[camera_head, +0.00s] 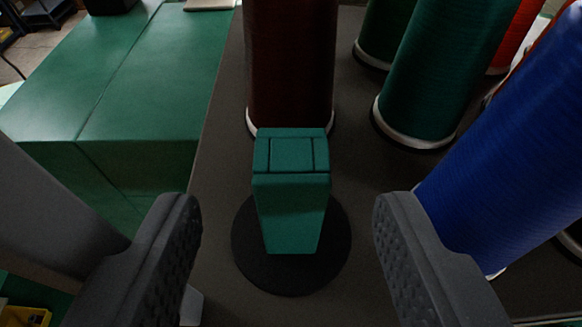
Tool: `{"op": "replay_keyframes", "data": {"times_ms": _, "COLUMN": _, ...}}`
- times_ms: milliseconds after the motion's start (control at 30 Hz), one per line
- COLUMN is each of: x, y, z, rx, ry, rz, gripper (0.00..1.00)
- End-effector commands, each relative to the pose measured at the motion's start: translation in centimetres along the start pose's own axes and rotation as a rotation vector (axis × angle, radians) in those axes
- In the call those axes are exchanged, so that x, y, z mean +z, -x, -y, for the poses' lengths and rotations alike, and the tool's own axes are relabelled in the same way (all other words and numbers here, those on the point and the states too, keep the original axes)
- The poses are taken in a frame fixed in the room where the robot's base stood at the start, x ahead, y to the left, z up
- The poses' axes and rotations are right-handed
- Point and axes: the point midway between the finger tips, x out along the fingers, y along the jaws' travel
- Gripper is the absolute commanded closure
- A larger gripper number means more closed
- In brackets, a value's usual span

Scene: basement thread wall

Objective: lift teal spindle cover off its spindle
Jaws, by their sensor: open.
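The teal spindle cover (290,210) is a small tapered block with a squarish top. It stands upright on a round black base (290,280) in the middle of the view. The spindle itself is hidden by the cover. My gripper (288,205) is open, with one grey finger at the left and one at the right of the cover. Clear space shows between each finger and the cover, and nothing is held.
A dark maroon thread cone (290,65) stands right behind the cover. A teal cone (440,80) and a dark green cone (385,35) stand at back right. A large blue cone (515,150) is close by the right finger. Green padded blocks (130,80) lie at left.

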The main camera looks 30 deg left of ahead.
Motion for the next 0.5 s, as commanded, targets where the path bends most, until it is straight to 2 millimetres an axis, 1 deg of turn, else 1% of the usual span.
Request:
{"op": "replay_keyframes", "data": {"times_ms": 100, "x": 0.1, "y": -1.7, "z": -0.1, "rx": 0.0, "ry": 0.0, "rz": 0.006, "gripper": 0.49}}
{"op": "replay_keyframes", "data": {"times_ms": 233, "x": 0.0, "y": -3.0, "z": -0.1, "rx": 0.0, "ry": 0.0, "rz": 0.003, "gripper": 0.49}}
{"op": "replay_keyframes", "data": {"times_ms": 333, "x": 0.0, "y": -3.5, "z": -0.1, "rx": 0.0, "ry": 0.0, "rz": 0.001, "gripper": 0.49}}
{"op": "replay_keyframes", "data": {"times_ms": 500, "x": 0.0, "y": -3.5, "z": -0.1, "rx": 0.0, "ry": 0.0, "rz": 0.0, "gripper": 0.49}}
